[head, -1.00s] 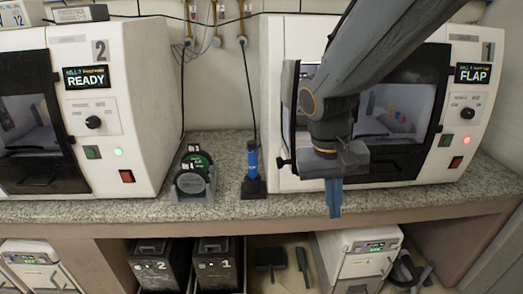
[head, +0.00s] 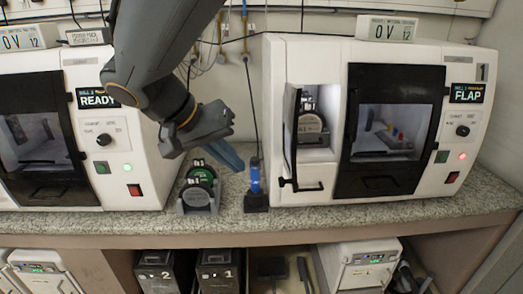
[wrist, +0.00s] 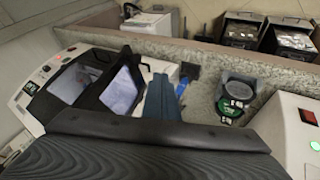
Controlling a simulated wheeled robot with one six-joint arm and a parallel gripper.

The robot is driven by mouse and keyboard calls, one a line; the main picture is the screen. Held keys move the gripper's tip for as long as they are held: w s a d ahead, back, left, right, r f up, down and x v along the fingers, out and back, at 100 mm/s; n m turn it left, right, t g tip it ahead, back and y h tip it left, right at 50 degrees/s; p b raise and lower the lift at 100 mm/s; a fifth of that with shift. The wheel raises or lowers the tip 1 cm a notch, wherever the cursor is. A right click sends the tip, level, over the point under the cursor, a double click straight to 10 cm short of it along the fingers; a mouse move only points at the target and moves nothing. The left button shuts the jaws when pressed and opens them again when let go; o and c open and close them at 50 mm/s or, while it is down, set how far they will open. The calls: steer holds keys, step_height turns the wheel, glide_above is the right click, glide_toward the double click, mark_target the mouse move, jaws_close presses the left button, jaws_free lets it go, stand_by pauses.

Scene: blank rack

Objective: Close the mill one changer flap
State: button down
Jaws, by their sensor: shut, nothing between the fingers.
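Mill one (head: 415,190) is the white machine at the right, with its display (head: 468,94) reading FLAP and a red light on its front. Its changer flap (head: 289,140) stands open, swung outward at the left edge of the changer opening (head: 316,95). A dark handle (head: 303,187) shows at the bottom of the opening. Inside sits a round tool carrier (head: 309,122). My gripper (head: 228,157) is shut and empty, left of the flap and apart from it. Its blue fingers also show in the wrist view (wrist: 160,100), where mill one (wrist: 25,110) lies at the left.
A blue-handled tool in a black stand (head: 255,202) is close to my gripper, in front of mill one's left side. Mill two (head: 130,185) reads READY.

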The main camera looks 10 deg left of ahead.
steer(key=w+d+f+p, duration=0.4)
steer(key=d+f, duration=0.2)
steer(key=shift+d, duration=0.4)
